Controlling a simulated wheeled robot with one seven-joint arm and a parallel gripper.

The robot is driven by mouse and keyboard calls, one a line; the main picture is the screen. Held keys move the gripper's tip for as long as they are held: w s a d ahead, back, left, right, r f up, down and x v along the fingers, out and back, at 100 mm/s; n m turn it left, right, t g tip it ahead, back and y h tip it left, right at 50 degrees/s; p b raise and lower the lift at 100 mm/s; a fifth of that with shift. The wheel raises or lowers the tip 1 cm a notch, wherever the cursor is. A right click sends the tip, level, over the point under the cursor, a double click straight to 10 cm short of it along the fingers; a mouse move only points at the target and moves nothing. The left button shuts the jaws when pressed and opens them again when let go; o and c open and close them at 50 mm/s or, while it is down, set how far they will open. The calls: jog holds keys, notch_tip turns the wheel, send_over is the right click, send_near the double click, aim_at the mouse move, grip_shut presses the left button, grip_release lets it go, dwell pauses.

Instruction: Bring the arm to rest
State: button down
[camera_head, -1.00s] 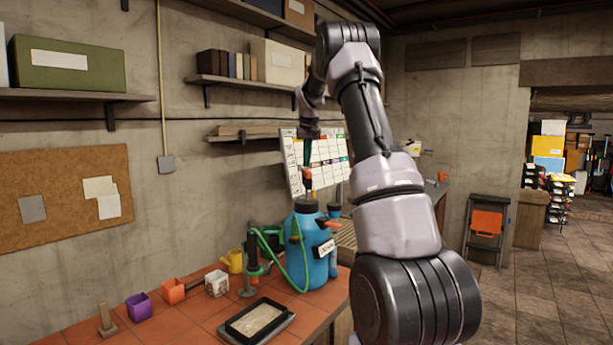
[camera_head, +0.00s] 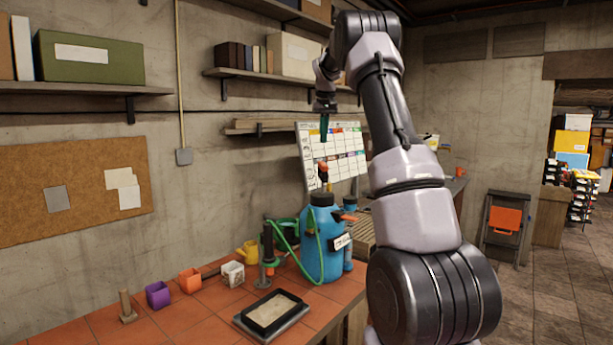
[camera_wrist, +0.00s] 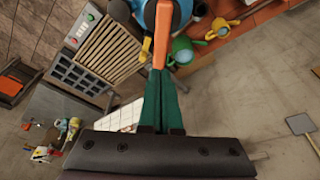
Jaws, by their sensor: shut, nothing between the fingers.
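My arm rises on the right of the head view, bends at the top and hangs down to my gripper (camera_head: 323,128). The gripper points down, high above the tiled ledge, in front of the calendar board (camera_head: 317,163). In the wrist view its green fingers (camera_wrist: 160,98) lie together, shut with nothing between them. The blue sprayer tank (camera_head: 323,245) with a green hose stands below the gripper. Its orange-tipped part (camera_wrist: 163,40) shows just beyond the fingertips in the wrist view; I cannot tell the gap.
The orange-tiled ledge (camera_head: 200,318) holds a sand tray (camera_head: 271,312), a purple pot (camera_head: 158,295), an orange pot (camera_head: 190,280), a white pot (camera_head: 233,273) and a yellow can (camera_head: 247,254). Wall shelves (camera_head: 268,77) hang behind. Floor at right is open near a folding stool (camera_head: 504,225).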

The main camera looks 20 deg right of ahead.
jog(key=s+a+r+t+y, duration=0.1)
jog(key=s+a+r, duration=0.1)
jog(key=s+a, duration=0.35)
jog(key=s+a+r, duration=0.3)
jog(key=s, duration=0.6)
jog(key=s+a+r+t+y, duration=0.15)
jog(key=s+a, duration=0.25)
jog(key=s, duration=0.4)
jog(key=s+a+f, duration=0.3)
jog(key=s+f, duration=0.1)
jog(key=s, duration=0.6)
jog(key=s+a+f+m+t, duration=0.1)
jog(key=s+a+f, duration=0.3)
jog(key=s, duration=0.7)
jog(key=shift+f, duration=0.2)
